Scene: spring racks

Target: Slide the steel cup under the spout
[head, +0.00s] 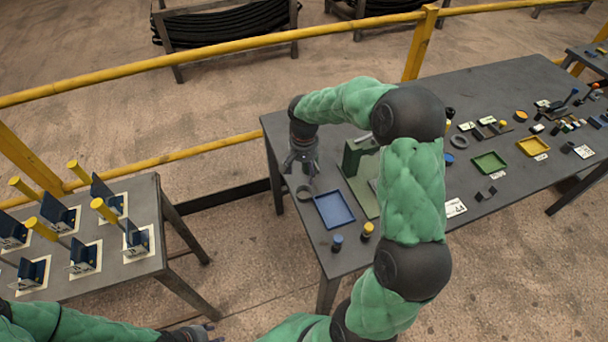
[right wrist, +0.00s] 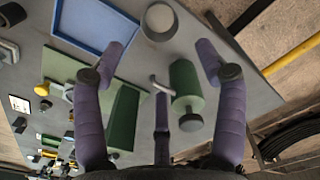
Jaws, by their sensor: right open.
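The steel cup (head: 304,193) stands on the dark table near its left edge, beside the blue tray. It also shows in the right wrist view (right wrist: 160,22) as a round pale rim at the top. The green dispenser (head: 357,157) stands to the right of my right gripper (head: 303,170). Its green tank (right wrist: 185,84) and bent metal spout (right wrist: 158,84) show in the right wrist view. My right gripper is open and empty, pointing down above the table, with the cup beyond its fingertips. My left gripper (head: 208,331) is low at the bottom edge, partly cut off, its opening unclear.
A blue tray (head: 320,204) lies beside the cup. Two small knobbed pieces, one blue (head: 337,243) and one yellow-topped (head: 367,231), stand in front. A green tray (head: 490,162) and yellow tray (head: 533,147) lie farther right. A separate table (head: 150,200) with yellow-handled devices stands left.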

